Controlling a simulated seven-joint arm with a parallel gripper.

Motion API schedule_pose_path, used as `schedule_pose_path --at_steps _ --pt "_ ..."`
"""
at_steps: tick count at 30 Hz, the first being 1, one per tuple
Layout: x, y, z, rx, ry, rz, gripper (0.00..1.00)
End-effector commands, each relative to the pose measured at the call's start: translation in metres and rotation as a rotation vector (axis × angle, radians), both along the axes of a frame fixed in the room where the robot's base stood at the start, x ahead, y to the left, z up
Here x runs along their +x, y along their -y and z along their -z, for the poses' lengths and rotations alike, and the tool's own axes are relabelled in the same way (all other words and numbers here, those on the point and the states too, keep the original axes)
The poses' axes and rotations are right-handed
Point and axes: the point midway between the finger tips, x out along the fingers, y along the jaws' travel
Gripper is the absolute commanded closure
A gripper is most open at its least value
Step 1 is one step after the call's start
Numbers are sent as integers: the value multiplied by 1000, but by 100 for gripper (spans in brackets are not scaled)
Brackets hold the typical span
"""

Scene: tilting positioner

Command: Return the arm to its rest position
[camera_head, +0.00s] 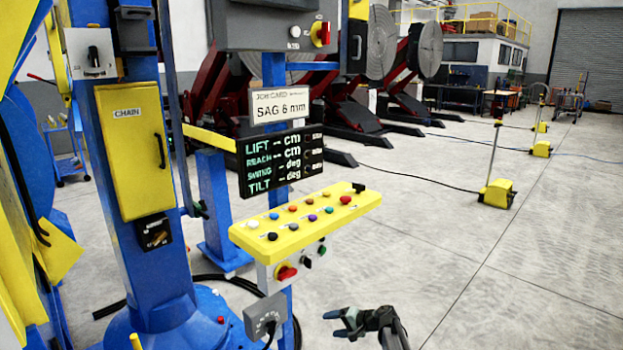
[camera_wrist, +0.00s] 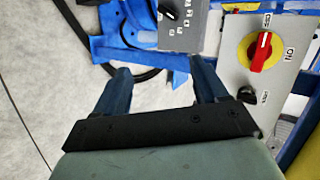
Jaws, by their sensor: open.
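My gripper (camera_head: 341,322) shows at the bottom of the head view, low and to the right of the control pedestal, apart from it. Its two blue fingers are spread with nothing between them. In the wrist view my gripper (camera_wrist: 157,78) points toward the pedestal's lower boxes, fingers apart and empty. The yellow button panel (camera_head: 305,220) is above and left of my gripper in the head view. A red rotary switch on a yellow disc (camera_wrist: 261,52) sits right of the fingers in the wrist view.
A grey selector box (camera_head: 265,317) hangs low on the pedestal. The display (camera_head: 281,158) and job card (camera_head: 281,104) stand above the panel. The blue column with a yellow CHAIN door (camera_head: 137,165) is at left. Floor to the right is open, with yellow posts (camera_head: 497,193) beyond.

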Motion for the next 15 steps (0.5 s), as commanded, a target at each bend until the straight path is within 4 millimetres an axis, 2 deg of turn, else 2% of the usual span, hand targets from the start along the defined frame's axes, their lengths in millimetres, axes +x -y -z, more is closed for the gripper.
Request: schedule_pose_path --at_steps 1,5,9,11,15 --pt "-27 3 16 -64 -38 -27 28" --pt "-87 18 63 -238 -141 -100 28" --pt "-158 37 109 -417 -254 -182 28" --pt "-189 46 127 -488 -301 -219 28" --pt "-265 67 162 -645 -406 -308 28"
